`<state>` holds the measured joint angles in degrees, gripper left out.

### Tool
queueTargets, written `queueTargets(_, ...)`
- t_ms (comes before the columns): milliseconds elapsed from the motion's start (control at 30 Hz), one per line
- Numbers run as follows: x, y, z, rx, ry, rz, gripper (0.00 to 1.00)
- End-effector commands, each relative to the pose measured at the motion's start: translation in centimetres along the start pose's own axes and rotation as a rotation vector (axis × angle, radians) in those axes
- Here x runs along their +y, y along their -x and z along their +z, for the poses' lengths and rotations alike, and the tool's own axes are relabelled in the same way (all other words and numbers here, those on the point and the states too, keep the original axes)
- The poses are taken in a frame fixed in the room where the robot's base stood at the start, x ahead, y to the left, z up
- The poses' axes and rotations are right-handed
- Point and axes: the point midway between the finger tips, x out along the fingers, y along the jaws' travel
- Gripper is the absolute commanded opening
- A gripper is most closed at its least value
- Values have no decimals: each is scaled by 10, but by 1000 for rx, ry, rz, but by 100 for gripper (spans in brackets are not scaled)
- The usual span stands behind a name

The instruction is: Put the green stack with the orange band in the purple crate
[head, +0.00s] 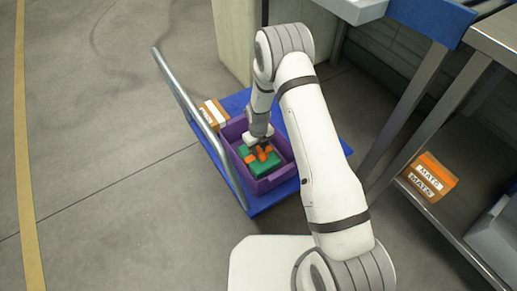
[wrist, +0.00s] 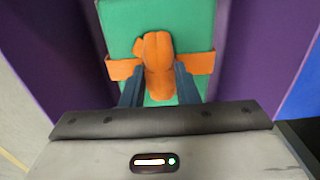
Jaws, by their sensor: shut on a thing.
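The green stack with the orange band (head: 262,165) is inside the purple crate (head: 284,180) in the head view. In the wrist view the green stack (wrist: 187,20) lies between the crate's purple walls (wrist: 258,45). My gripper (head: 262,150) is over the stack, pointing down. In the wrist view its two dark fingers (wrist: 160,84) are shut on the raised orange part of the band. Whether the stack rests on the crate floor cannot be told, as its underside is hidden.
The crate stands on a blue cart (head: 253,208) with a grey push bar (head: 190,110). A small orange and white box (head: 213,113) is beside the crate. A metal table with an orange box labelled MATS (head: 429,177) on its lower shelf stands at right. The floor at left is clear.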

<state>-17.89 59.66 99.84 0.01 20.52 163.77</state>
Motion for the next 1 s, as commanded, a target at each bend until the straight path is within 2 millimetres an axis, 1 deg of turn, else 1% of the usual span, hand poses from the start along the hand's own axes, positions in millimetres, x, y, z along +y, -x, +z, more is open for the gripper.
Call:
queueTargets(100,0,2,0,-1,0,0,0)
queueTargets(233,-1,-3,0,-1,-1,0,0)
queueTargets(267,-1,-2,0,0,-1,0,29)
queueTargets(500,-1,-2,0,0,-1,0,49)
queueTargets(733,-1,-1,0,0,-1,0,49)
queueTargets(800,-1,2,0,-1,-1,0,49)
queueTargets(867,-1,8,0,-1,-1,0,49)
queueTargets(967,-1,26,1,-4,-1,-1,49)
queueTargets(1000,-1,34,1,-4,-1,-1,49)
